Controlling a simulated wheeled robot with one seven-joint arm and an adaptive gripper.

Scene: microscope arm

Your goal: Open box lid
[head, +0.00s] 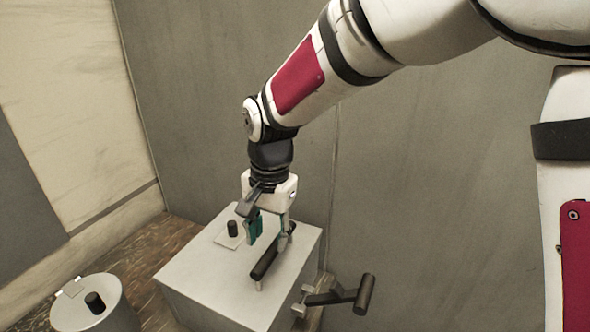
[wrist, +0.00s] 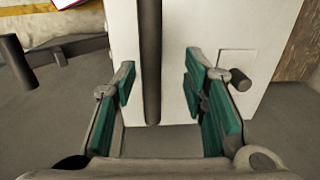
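A light grey box (head: 208,292) stands low against the wall in the head view, and its pale top fills the upper middle of the wrist view (wrist: 195,30). A dark bar handle (head: 268,262) is fixed on the top; it also shows in the wrist view (wrist: 151,60). My gripper (head: 269,236) points down over the handle with its teal-padded fingers apart. In the wrist view my gripper (wrist: 161,80) is open and empty, and the handle runs between the fingers, nearer the left one. I cannot tell how far above the handle the fingertips are. The lid looks shut.
A small plate with a dark knob (head: 233,228) sits on the box top, close to my gripper. A round pale container (head: 97,322) with another dark knob stands at lower left. A bracket with a dark cylinder (head: 365,294) sticks out right of the box. Grey walls stand behind.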

